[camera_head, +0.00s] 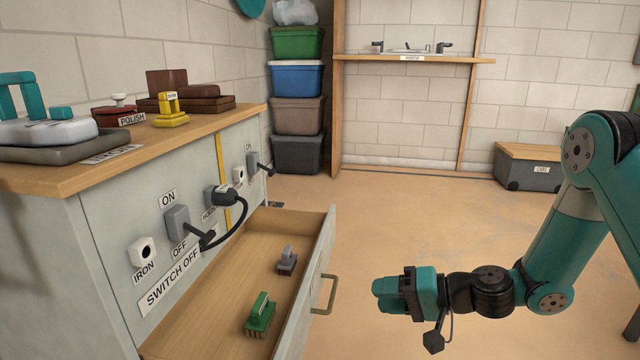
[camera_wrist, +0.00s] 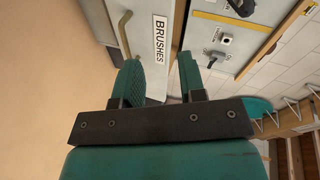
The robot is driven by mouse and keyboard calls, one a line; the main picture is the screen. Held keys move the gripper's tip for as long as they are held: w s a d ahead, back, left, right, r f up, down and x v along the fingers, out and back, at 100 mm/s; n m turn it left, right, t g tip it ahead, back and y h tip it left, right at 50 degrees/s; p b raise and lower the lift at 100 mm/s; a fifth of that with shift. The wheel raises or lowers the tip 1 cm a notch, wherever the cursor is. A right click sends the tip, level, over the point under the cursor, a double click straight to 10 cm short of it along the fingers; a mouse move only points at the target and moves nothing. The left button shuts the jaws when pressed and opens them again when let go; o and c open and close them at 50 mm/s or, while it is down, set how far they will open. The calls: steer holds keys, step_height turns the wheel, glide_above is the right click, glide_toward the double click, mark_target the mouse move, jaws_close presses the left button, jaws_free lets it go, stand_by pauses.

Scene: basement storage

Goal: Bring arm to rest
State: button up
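My arm, teal and black, reaches in from the right in the head view. My gripper (camera_head: 388,296) is held in the air to the right of the open drawer's handle and is apart from it. In the wrist view my gripper (camera_wrist: 159,62) has its two teal fingers spread, with nothing between them. Beyond the fingers are the drawer front with its BRUSHES label (camera_wrist: 160,40) and the handle (camera_wrist: 124,34).
The drawer (camera_head: 327,245) stands open with its handle (camera_head: 328,297), holding a green brush (camera_head: 261,314) and a grey brush (camera_head: 287,260). The bench top (camera_head: 75,172) carries several tools. Stacked bins (camera_head: 298,115) and a box (camera_head: 530,172) stand behind. Floor between is clear.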

steer(key=s+a+r+n+g+h+p, duration=0.1)
steer(key=s+a+r+n+g, duration=0.35)
steer(key=r, duration=0.35)
steer(key=s+d+r+n+h+p, duration=0.2)
steer(key=s+d+r+h+p, duration=0.15)
steer(key=s+r, duration=0.6)
steer(key=s+d+r+n+h+p, duration=0.25)
steer(key=s+r+h, duration=0.3)
steer(key=s, duration=0.65)
step_height(320, 180, up, 37)
steer(key=p, duration=3.7)
steer(key=shift+w+a+g+y, duration=0.25)
steer(key=shift+w+g+y, duration=0.1)
steer(key=shift+w+y, duration=0.05)
steer(key=shift+a, duration=0.1)
